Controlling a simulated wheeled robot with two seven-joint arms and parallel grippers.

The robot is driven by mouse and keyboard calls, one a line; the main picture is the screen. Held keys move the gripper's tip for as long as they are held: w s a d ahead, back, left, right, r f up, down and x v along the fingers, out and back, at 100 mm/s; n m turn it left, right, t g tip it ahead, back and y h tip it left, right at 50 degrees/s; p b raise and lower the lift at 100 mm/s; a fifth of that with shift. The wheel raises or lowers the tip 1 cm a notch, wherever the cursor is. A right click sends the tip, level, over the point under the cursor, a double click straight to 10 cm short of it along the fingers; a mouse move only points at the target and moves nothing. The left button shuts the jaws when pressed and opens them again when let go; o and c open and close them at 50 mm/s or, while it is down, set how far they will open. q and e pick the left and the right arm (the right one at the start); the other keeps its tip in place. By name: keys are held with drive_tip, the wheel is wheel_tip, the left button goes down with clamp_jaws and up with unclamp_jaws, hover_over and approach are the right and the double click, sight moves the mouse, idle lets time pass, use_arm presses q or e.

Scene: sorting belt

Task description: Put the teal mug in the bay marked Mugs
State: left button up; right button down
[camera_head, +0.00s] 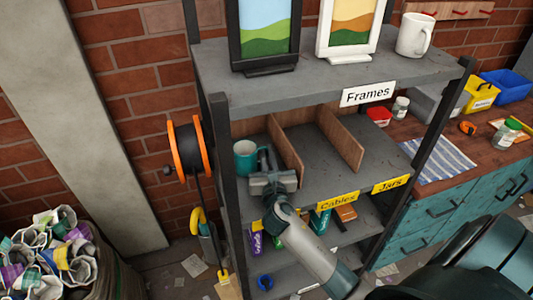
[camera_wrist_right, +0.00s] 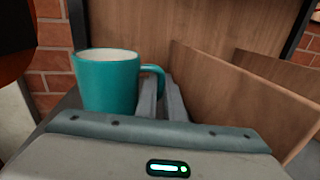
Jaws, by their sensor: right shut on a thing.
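The teal mug (camera_head: 245,158) is inside the left compartment of the middle shelf, upright, left of a wooden divider (camera_head: 284,150). In the right wrist view the mug (camera_wrist_right: 106,82) has its handle toward the right. My right gripper (camera_head: 266,170) reaches in from the front and is shut on the handle; its fingers (camera_wrist_right: 164,102) show there. The mug's base is hidden, so I cannot tell whether it touches the shelf floor. My arm mostly covers the yellow label under this compartment, so its word is unreadable. My left gripper is out of view.
The compartments to the right, labelled Cables (camera_head: 338,201) and Jars (camera_head: 391,184), look empty. A white mug (camera_head: 414,36) and two picture frames stand on the top shelf, labelled Frames (camera_head: 368,94). An orange reel (camera_head: 188,148) hangs at the rack's left side.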

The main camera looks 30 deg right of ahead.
drive_tip(key=c, duration=1.9)
unclamp_jaws()
drive_tip(key=shift+f, duration=0.1)
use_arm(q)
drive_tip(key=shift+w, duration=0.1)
use_arm(e)
drive_tip(key=shift+o, duration=0.2)
